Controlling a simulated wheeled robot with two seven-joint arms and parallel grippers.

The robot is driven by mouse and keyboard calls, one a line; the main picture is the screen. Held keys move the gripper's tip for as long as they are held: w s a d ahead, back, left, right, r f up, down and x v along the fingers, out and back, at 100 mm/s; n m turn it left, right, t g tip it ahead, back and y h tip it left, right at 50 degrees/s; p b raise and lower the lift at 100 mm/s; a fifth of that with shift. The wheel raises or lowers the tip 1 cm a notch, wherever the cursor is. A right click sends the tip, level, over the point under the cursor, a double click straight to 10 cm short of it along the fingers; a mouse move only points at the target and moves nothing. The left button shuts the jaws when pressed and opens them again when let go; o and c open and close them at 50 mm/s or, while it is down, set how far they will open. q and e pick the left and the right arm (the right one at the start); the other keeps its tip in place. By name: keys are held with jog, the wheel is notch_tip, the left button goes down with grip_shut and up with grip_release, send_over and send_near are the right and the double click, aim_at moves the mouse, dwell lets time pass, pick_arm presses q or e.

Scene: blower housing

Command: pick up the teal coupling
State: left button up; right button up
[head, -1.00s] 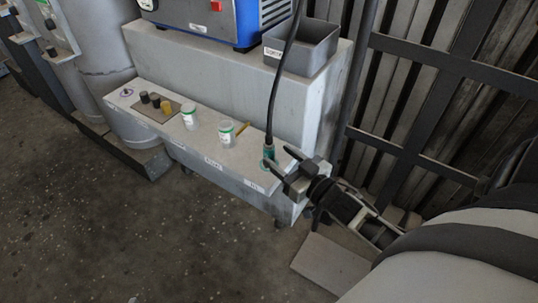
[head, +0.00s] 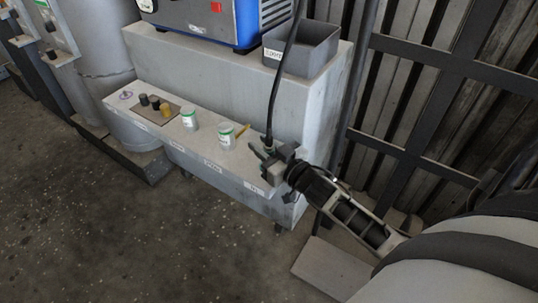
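The teal coupling (head: 268,149) is at the lower end of a black hose (head: 277,100), at the right part of the ledge. Only a small teal bit of it shows; my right gripper hides the rest. My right gripper (head: 251,166) reaches in from the right at the coupling, with its fingers pointing left and standing apart. The coupling appears to lie at or between the fingers; contact cannot be made out. My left gripper is not in view.
The pale ledge (head: 215,163) carries two white, green-lidded jars (head: 226,136), a yellow stick (head: 242,130) and a plate with dark and yellow knobs (head: 153,106). A grey bin (head: 302,48) and a blue machine (head: 205,18) stand above. A barred wall is at right.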

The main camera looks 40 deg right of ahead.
grip_shut()
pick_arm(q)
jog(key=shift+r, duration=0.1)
pick_arm(e)
jog(key=shift+r, duration=0.1)
